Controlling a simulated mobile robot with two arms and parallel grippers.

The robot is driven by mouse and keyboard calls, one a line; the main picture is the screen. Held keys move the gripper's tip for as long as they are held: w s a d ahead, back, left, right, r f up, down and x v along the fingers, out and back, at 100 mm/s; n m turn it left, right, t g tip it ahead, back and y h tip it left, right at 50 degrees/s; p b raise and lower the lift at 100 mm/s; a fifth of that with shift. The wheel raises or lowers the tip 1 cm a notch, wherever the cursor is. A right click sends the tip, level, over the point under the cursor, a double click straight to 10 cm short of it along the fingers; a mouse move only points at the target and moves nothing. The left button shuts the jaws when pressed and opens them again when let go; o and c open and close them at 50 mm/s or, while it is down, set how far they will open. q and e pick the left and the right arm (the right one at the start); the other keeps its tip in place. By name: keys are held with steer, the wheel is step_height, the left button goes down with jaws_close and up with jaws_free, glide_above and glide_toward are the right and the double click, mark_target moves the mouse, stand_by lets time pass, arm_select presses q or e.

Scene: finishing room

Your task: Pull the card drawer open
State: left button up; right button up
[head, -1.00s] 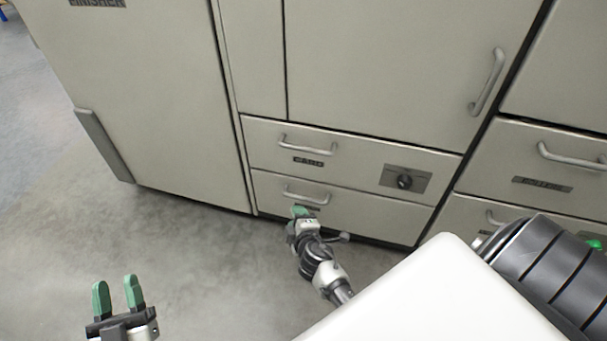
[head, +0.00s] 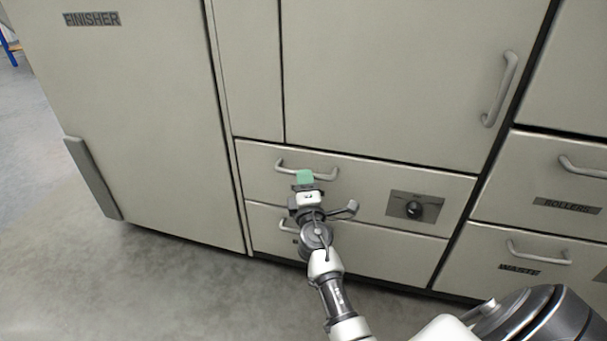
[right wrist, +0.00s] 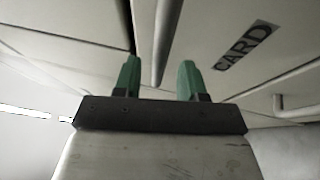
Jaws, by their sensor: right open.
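The card drawer (head: 345,188) is the upper of two low drawers in the cabinet, and it is shut. Its bar handle (head: 325,176) shows on both sides of my right gripper (head: 304,177) in the head view. In the right wrist view the CARD label (right wrist: 243,47) is to the right of the handle (right wrist: 164,40). My right gripper (right wrist: 159,78) is open, with its green fingers on either side of the handle's line. I cannot tell whether they touch it. In the head view the gripper hides the drawer's label. My left gripper is out of view.
A plate with a dark knob (head: 414,208) is at the card drawer's right. A lower drawer (head: 375,250) sits beneath, partly hidden by my arm. Rollers (head: 567,206) and waste (head: 520,268) drawers are at the right. The floor (head: 150,290) at the left is clear.

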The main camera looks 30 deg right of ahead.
steer(key=shift+x, duration=1.55)
jaws_close()
